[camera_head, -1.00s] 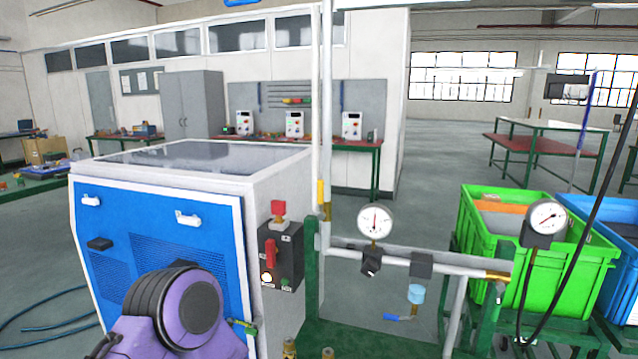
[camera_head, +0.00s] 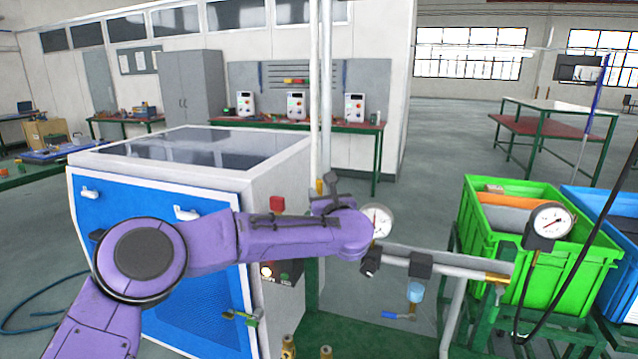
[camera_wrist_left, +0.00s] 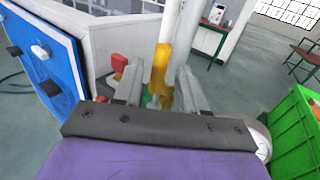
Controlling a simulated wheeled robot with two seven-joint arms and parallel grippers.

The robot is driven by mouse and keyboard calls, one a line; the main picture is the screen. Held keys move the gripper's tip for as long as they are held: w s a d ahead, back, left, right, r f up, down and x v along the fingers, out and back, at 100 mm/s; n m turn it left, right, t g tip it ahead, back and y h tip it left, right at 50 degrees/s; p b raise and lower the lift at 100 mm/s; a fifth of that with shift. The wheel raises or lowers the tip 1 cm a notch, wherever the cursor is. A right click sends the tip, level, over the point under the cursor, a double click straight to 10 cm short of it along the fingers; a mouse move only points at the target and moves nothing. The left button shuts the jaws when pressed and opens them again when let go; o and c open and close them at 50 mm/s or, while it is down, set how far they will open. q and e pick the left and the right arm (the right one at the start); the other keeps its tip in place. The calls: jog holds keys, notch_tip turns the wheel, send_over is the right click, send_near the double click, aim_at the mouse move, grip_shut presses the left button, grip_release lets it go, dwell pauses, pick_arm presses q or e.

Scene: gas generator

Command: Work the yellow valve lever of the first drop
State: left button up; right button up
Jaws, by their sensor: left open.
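The yellow valve lever (camera_wrist_left: 161,62) stands upright on a vertical white pipe in the left wrist view. In the head view only a small part of the lever (camera_head: 319,186) shows, above my left gripper (camera_head: 330,184). In the left wrist view my left gripper (camera_wrist_left: 160,88) is open, with one grey finger on each side of the lever's line. I cannot tell whether either finger touches it. The lower part of the valve is partly hidden by the gripper. My right gripper is in neither view.
A blue and white generator cabinet (camera_head: 200,290) stands close on the left, with a red control (camera_head: 277,204) on its side. A pressure gauge (camera_head: 377,220) sits just right of the gripper. A horizontal pipe (camera_head: 455,268) runs right towards a green crate (camera_head: 590,270).

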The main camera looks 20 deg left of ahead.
aim_at(320, 191)
pick_arm(q)
jog(key=x, duration=0.3)
jog(key=shift+w+a+p, duration=0.1)
jog(key=shift+w+p, duration=0.05)
jog(key=shift+p, duration=0.25)
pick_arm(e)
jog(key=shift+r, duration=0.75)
